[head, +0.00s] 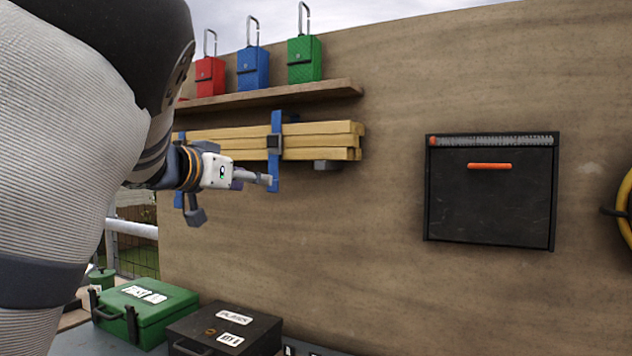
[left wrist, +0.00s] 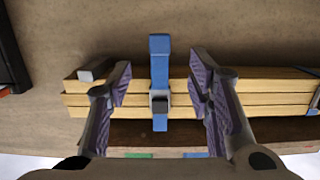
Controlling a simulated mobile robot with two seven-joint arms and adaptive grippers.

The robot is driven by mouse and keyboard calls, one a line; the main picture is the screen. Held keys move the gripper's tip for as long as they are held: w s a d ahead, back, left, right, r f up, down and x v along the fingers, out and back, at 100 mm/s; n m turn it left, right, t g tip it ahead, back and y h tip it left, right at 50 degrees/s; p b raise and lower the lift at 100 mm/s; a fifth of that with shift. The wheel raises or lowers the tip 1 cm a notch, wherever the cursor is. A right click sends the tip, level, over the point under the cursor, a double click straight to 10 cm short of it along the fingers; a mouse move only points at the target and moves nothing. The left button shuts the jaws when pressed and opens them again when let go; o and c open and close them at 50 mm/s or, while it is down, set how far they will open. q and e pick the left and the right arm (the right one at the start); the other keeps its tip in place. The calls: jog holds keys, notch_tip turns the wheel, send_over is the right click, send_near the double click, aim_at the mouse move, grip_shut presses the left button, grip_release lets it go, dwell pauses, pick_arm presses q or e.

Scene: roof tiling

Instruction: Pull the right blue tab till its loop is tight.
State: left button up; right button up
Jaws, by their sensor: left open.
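The right blue strap (head: 276,122) runs around a stack of wooden battens (head: 318,141), with a dark buckle (head: 274,142) on its front. Its blue tab (head: 274,181) hangs below the buckle. In the left wrist view, which looks upside down, the tab (left wrist: 159,48) points up from the buckle (left wrist: 160,103). My left gripper (head: 266,180) is at the tab's lower part. In the left wrist view its fingers (left wrist: 160,82) are spread wide, one on each side of the strap, with gaps to both. Whether the loop is slack cannot be told. My right gripper is not in view.
A wooden shelf (head: 260,97) above the battens holds red, blue and green padlock-like cases (head: 304,60). A dark panel (head: 488,205) hangs on the wall to the right. A green case (head: 150,318) and a black case (head: 226,330) stand below. The wall between is clear.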

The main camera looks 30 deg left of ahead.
aim_at(273, 185)
pick_arm(q)
jog(key=w, duration=0.3)
jog(key=w+f, duration=0.1)
jog(key=w, duration=0.1)
jog(key=w+a, duration=0.1)
jog(key=w, duration=0.2)
jog(key=shift+w+f, duration=0.3)
grip_shut()
